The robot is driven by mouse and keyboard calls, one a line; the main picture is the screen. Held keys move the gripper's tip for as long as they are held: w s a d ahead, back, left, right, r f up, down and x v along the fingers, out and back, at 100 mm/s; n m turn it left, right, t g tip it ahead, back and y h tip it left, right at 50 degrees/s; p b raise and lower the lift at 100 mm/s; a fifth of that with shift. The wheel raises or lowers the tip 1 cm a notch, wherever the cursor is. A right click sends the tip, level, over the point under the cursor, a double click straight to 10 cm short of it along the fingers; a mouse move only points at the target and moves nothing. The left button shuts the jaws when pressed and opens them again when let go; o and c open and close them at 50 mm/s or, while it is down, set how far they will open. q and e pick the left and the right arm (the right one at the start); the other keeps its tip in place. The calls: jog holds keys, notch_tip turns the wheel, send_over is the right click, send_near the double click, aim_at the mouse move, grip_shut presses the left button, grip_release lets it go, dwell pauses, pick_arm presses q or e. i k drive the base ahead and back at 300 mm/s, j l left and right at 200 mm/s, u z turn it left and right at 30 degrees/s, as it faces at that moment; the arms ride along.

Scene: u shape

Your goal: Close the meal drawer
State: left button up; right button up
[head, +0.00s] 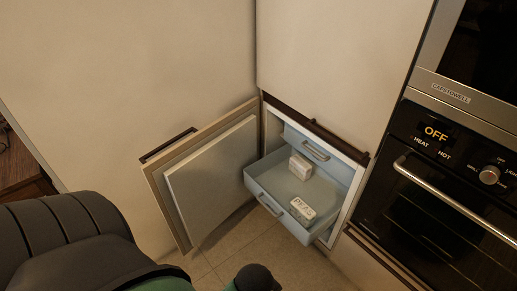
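A pale blue drawer (273,181) is pulled out of a low cabinet, in the middle right of the head view. It has a metal bar handle (270,206) on its front. A white box (300,166) stands in it near the back, and a lettered white package (302,209) lies near its front. I take it to be the meal drawer, though no label is readable. Neither of my grippers is in view; only dark parts of my arms show along the bottom edge, apart from the drawer.
The cabinet door (212,172) stands swung open to the left of the drawer. A second blue drawer (291,134) above sits pushed in. An oven (437,195) is close on the right, with its bar handle sticking out. Tiled floor (245,245) lies free below.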

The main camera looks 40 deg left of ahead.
aim_at(270, 178)
jog(key=u, duration=0.95)
